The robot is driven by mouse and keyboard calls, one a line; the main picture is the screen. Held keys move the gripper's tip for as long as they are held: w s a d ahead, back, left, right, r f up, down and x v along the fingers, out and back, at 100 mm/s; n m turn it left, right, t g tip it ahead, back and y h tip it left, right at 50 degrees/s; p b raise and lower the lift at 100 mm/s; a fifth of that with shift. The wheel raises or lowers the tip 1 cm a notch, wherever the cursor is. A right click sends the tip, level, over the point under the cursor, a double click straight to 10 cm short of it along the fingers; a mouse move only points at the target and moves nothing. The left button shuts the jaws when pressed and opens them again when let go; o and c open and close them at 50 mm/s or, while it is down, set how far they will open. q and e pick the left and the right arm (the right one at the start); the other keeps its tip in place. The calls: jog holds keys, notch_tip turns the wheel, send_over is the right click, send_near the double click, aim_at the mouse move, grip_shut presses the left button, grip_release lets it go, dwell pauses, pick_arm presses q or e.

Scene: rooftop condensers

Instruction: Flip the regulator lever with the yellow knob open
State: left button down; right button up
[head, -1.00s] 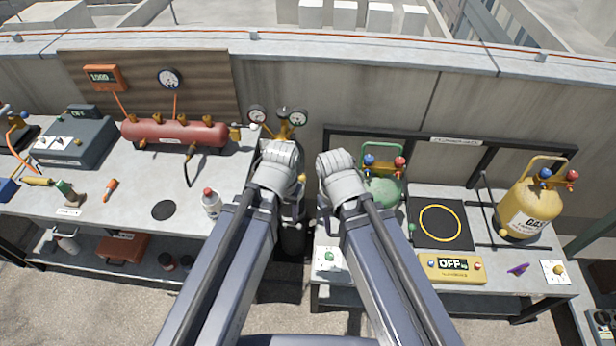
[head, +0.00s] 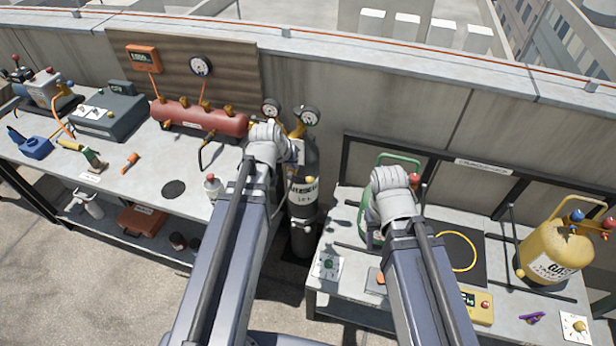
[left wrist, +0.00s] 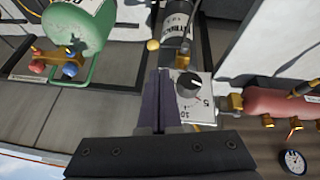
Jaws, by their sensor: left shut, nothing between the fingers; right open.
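A dark gas cylinder (head: 303,205) with a white label stands in the gap between the two tables. Its regulator carries two round gauges (head: 309,116). A yellow knob (head: 310,181) shows at the cylinder's front, and a yellow knob (left wrist: 153,45) shows in the left wrist view beside the cylinder. My left gripper (head: 268,145) is at the regulator's left in the picture; its fingers (left wrist: 157,100) are shut and empty, near a white dial plate (left wrist: 188,95) with a black pointer knob.
A red manifold (head: 200,117) lies on the left table. A concrete wall (head: 400,105) stands behind.

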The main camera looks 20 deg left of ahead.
aim_at(308, 179)
pick_arm(q)
jog(key=shift+f, duration=0.1)
jog(key=b+x, duration=0.5)
jog(key=x, duration=0.1)
jog(key=b+x, duration=0.6)
jog(key=x, duration=0.1)
jog(key=shift+s+d, duration=0.1)
jog(key=shift+d, duration=0.1)
jog(key=shift+w+d+f+b, duration=0.3)
jog(key=shift+b, duration=0.3)
